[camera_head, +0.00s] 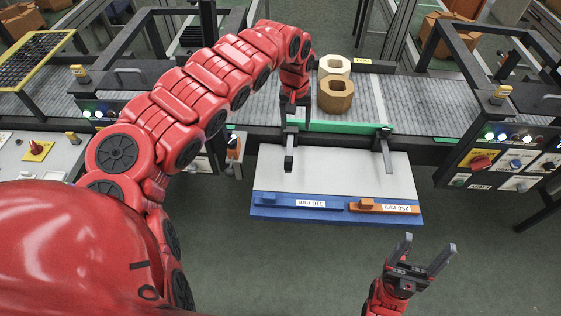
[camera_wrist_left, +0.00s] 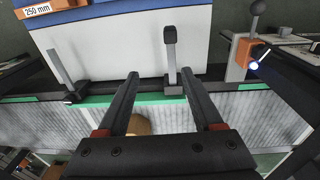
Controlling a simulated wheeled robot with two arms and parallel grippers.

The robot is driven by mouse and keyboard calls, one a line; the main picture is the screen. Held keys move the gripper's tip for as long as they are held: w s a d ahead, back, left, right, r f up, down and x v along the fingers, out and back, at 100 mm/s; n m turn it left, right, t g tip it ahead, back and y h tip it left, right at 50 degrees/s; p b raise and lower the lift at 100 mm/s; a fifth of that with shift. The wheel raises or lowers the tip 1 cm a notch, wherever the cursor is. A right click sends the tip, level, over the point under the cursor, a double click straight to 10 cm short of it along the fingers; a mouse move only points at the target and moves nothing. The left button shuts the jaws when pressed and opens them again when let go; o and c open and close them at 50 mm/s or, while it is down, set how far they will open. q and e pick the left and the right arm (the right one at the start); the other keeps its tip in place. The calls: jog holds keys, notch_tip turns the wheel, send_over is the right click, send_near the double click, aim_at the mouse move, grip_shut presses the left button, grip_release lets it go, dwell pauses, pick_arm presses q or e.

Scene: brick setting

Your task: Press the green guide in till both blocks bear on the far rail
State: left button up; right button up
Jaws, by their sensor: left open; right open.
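The green guide (camera_head: 345,127) runs along the near side of the conveyor, with a dark clamp bracket (camera_head: 289,150) at left and another (camera_head: 385,148) at right. A brown block (camera_head: 335,94) and a cream block (camera_head: 334,66) stand in line behind it, cream farther. The cream block hides the far rail (camera_head: 378,67) behind it; contact cannot be told. My left gripper (camera_head: 295,112) is over the guide's left end. In the left wrist view its open fingers (camera_wrist_left: 160,75) appear on either side of the left bracket's handle (camera_wrist_left: 170,50). My right gripper (camera_head: 428,244) is open and empty.
A white board (camera_head: 335,172) with a blue front edge lies before the conveyor, bearing a blue 310 mm bar (camera_head: 300,203) and an orange 250 mm bar (camera_head: 385,207). A control panel (camera_head: 500,160) stands at right. The belt right of the blocks is clear.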

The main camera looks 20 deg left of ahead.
pick_arm(q)
jog(key=s+a, duration=0.1)
jog(key=s, duration=0.1)
send_over(289, 158)
notch_tip(289, 158, down, 5)
jog(key=shift+g, duration=0.3)
notch_tip(289, 158, down, 8)
jog(key=b, duration=0.5)
jog(key=shift+s+r, duration=0.15)
jog(key=shift+r, duration=0.05)
notch_tip(289, 158, down, 2)
jog(key=shift+f+p, duration=0.1)
jog(key=shift+p, duration=0.5)
jog(key=shift+f, duration=0.75)
jog(key=shift+f+p, duration=0.3)
jog(key=shift+f, duration=0.2)
jog(key=shift+c, duration=0.3)
grip_shut()
